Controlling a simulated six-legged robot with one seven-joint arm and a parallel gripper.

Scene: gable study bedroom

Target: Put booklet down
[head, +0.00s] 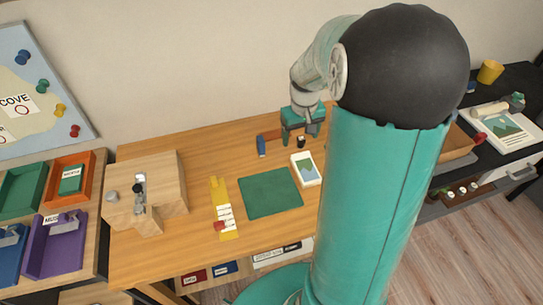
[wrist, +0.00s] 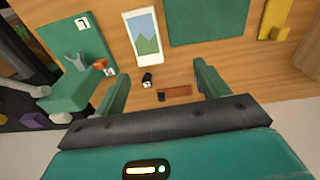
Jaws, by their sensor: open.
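A white booklet with a green and blue landscape picture (head: 306,169) lies flat on the wooden desk, just right of the green mat (head: 270,193). In the wrist view the booklet (wrist: 142,38) lies beyond my fingers, a narrow strip of wood between it and the mat (wrist: 209,20). My gripper (head: 301,137) is behind the booklet, near the back of the desk. Its fingers are spread in the wrist view (wrist: 162,78), with nothing held between them. My arm hides the desk's right part in the head view.
A blue cylinder (head: 261,146) and a small black item (head: 300,142) stand near my gripper. A yellow strip (head: 223,208) and wooden block (head: 146,193) lie left of the mat. Coloured trays (head: 73,178) are far left. Another picture sheet (head: 505,135) lies on the dark right-hand surface.

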